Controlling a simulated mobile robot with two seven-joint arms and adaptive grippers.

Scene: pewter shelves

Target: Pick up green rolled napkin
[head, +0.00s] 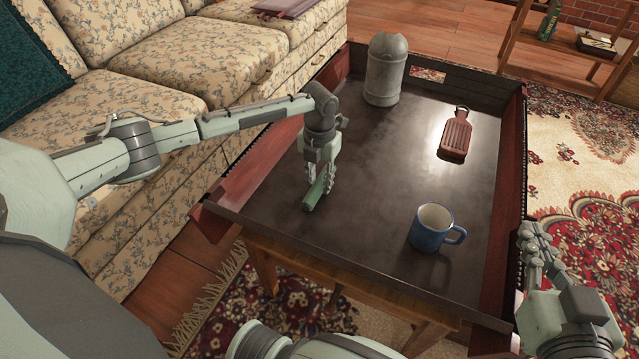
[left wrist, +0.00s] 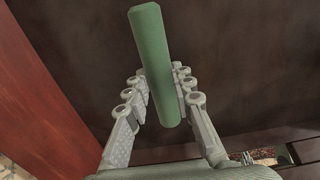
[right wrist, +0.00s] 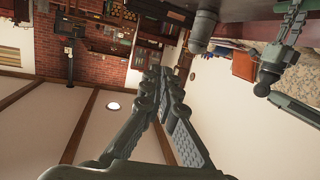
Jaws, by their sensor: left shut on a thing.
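The green rolled napkin (head: 314,192) is a small green cylinder over the left part of the dark tray table (head: 375,240). My left gripper (head: 318,185) points down and is shut on it. In the left wrist view the napkin (left wrist: 153,60) stands out between the two fingers (left wrist: 160,90), which press on its sides. I cannot tell whether the napkin touches the tray surface. My right gripper (head: 535,245) is at the tray's right edge, away from the napkin. In the right wrist view its fingertips (right wrist: 160,80) are close together, with nothing seen between them.
A blue mug (head: 432,228) stands at the tray's front right. A brown grater-like object (head: 455,136) lies at the right, and a grey canister (head: 385,70) stands at the back. Raised red-brown walls edge the tray. A floral sofa (head: 190,65) is at the left. The tray's middle is clear.

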